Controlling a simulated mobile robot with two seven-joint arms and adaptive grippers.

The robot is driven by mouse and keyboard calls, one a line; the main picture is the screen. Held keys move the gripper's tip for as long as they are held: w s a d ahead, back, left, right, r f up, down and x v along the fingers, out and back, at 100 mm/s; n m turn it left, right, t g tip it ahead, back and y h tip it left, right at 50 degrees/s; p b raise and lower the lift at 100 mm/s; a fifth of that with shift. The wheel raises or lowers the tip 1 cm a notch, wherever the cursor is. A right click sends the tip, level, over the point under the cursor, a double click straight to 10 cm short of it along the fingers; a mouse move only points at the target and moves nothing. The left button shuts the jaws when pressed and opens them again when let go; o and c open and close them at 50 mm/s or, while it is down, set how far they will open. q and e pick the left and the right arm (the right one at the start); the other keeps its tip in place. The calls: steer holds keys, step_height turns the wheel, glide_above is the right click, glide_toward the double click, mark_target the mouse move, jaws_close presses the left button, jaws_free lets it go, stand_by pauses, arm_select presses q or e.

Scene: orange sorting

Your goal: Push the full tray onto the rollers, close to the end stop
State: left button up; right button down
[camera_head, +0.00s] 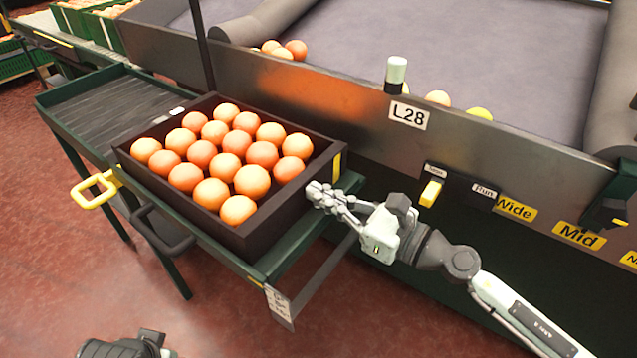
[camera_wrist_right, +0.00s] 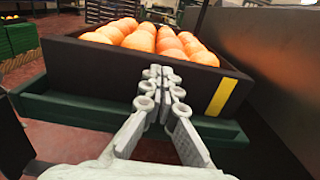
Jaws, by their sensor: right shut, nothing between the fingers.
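The full tray (camera_head: 286,222) is dark brown and holds several rows of oranges (camera_head: 232,143). It sits on a green stand, and a yellow mark shows on its right end. The rollers (camera_head: 115,108) are a grey slatted bed in a green frame to the left of the tray. My right gripper (camera_head: 318,192) is shut and empty, with its fingertips at the tray's right end wall. In the right wrist view the fingertips (camera_wrist_right: 160,75) are in front of the tray wall (camera_wrist_right: 85,68); contact cannot be told for sure. I cannot clearly pick out the end stop. My left gripper is not clearly visible.
A yellow handle (camera_head: 95,190) and a dark handle (camera_head: 162,232) stick out from the stand's front. A grey conveyor wall with an L28 label (camera_head: 408,115) runs behind the tray. Green crates (camera_head: 75,18) stand at the far left. The floor in front is mostly clear.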

mark_target(288, 173)
stand_by(0.3)
